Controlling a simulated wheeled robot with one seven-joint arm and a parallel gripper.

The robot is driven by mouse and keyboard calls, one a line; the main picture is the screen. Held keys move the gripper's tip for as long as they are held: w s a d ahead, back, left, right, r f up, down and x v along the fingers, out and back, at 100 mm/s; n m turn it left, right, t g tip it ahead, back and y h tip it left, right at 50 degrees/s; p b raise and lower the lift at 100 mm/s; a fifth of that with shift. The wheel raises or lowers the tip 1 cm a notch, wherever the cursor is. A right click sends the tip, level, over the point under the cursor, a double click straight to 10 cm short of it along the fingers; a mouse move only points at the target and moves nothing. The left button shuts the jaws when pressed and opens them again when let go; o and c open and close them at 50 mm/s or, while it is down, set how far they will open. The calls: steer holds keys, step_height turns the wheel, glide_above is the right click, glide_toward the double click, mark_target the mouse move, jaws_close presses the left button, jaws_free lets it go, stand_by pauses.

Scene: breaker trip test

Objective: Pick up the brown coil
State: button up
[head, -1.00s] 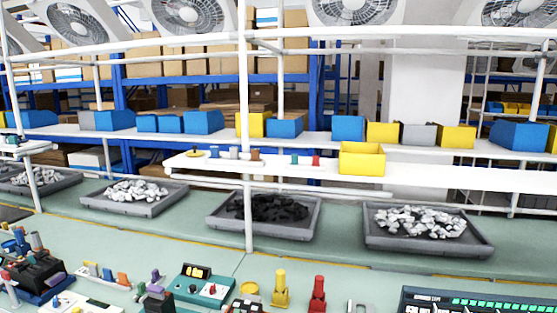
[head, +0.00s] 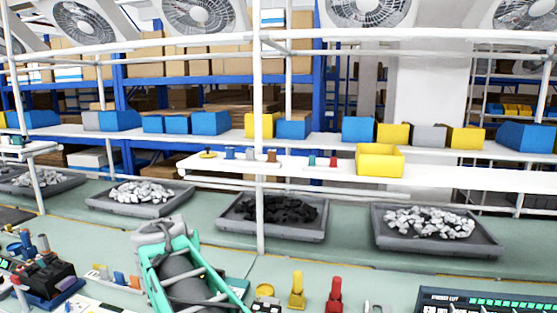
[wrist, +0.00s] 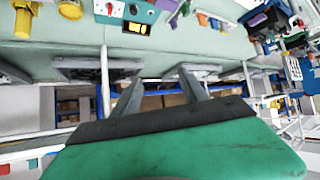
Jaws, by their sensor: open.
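A small brown piece, which looks like the brown coil (head: 272,156), stands on the white shelf (head: 345,175) in the head view, in a row with other small coloured spools. It is too small to see its windings. I cannot pick it out in the wrist view. My gripper (wrist: 160,78) is open in the wrist view, with two dark fingers spread apart and nothing between them. In the head view my teal and grey arm rises over the front bench, well below and left of the brown piece and apart from it.
A yellow bin (head: 380,160) stands on the shelf right of the spools. A white upright post (head: 258,100) stands just left of the brown piece. Grey trays of rubble (head: 272,232) lie below. Yellow (head: 297,290) and red (head: 335,295) pieces stand on the bench.

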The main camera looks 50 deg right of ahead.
steer(key=w+d+r+m+h, duration=0.2)
steer(key=d+r+m+h, duration=0.3)
steer(key=d, duration=0.7)
steer(key=m+g+h, duration=0.2)
steer(key=h, duration=0.3)
glide_toward(271, 155)
steer(key=d, duration=0.2)
steer(key=p+x, duration=0.1)
steer(key=x, duration=0.1)
steer(key=p+x, duration=0.2)
steer(key=x, duration=0.1)
steer(key=p+x, duration=0.1)
steer(key=x, duration=0.2)
steer(key=shift+w+a+f+p, duration=0.1)
steer(key=shift+w+a+p, duration=0.1)
steer(key=shift+w+p, duration=0.1)
steer(key=shift+a, duration=0.1)
steer(key=shift+c, duration=0.3)
jaws_close()
